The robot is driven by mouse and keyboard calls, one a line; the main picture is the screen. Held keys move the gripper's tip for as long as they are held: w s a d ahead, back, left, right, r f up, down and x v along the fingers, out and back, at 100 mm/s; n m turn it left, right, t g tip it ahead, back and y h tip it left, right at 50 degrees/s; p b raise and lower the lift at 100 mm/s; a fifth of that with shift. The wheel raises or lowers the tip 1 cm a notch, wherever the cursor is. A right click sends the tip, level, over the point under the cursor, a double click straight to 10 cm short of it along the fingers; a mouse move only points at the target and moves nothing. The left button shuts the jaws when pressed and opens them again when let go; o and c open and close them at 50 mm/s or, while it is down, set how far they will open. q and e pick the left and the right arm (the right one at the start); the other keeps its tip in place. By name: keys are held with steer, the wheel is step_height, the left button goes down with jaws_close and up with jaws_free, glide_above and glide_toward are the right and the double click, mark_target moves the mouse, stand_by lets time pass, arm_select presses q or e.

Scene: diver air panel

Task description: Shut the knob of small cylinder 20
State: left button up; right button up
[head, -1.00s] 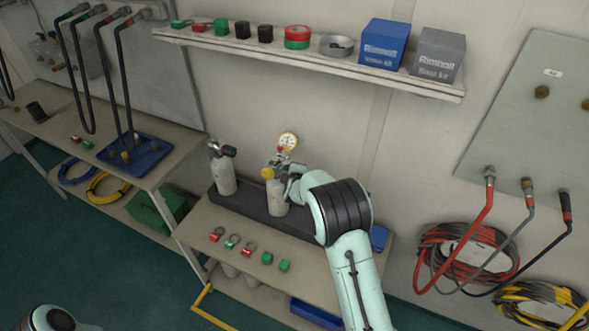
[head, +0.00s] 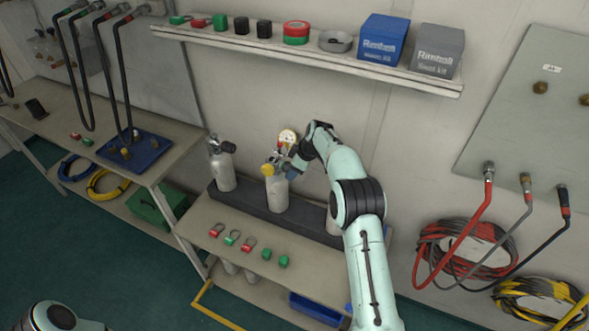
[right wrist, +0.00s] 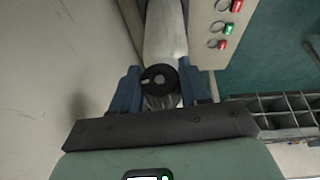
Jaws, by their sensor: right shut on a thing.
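A pale grey small cylinder (head: 277,196) stands upright in the middle of a dark rack, with a yellow fitting (head: 268,169) and a pressure gauge (head: 287,137) at its top. No number is readable on it. My right gripper (head: 292,173) is at the right side of its valve. In the right wrist view, the blue fingers are shut on a round black knob (right wrist: 159,78) with a small white mark, with the cylinder body (right wrist: 166,35) beyond it. My left gripper is out of view.
Another cylinder (head: 222,168) with a black knob stands at the rack's left end. A third, at the right, is mostly hidden by my arm. Red and green tags (head: 249,243) lie on the bench front. A shelf (head: 310,58) with boxes overhangs the rack.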

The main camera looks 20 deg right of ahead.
steer(key=shift+g+y, duration=0.3)
steer(key=shift+y, duration=0.1)
steer(key=shift+a+f+m+g+y, duration=0.15)
steer(key=shift+m+g+y, duration=0.15)
steer(key=shift+g+y, duration=0.25)
stand_by(0.5)
steer(key=o, duration=1)
